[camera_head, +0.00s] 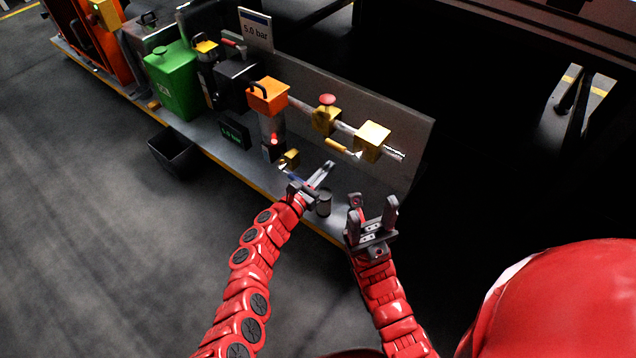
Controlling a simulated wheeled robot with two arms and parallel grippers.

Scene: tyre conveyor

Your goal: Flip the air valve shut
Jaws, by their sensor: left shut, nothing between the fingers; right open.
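A pale pipe runs along the grey back panel, with a yellow block carrying a red knob (327,100) and a larger yellow block (372,140). A yellow lever-like handle (337,146) sticks out left of the larger block and looks like the air valve's handle; which way the valve is set I cannot tell. My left gripper (327,170) is shut and empty, below and in front of the handle, apart from it as far as I can see. My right gripper (373,206) is open and empty, lower and to the right, its fingers pointing up.
An orange-topped unit (268,96) with a small brass part (290,158) stands left of my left gripper. A dark cylinder (323,203) stands between my grippers.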

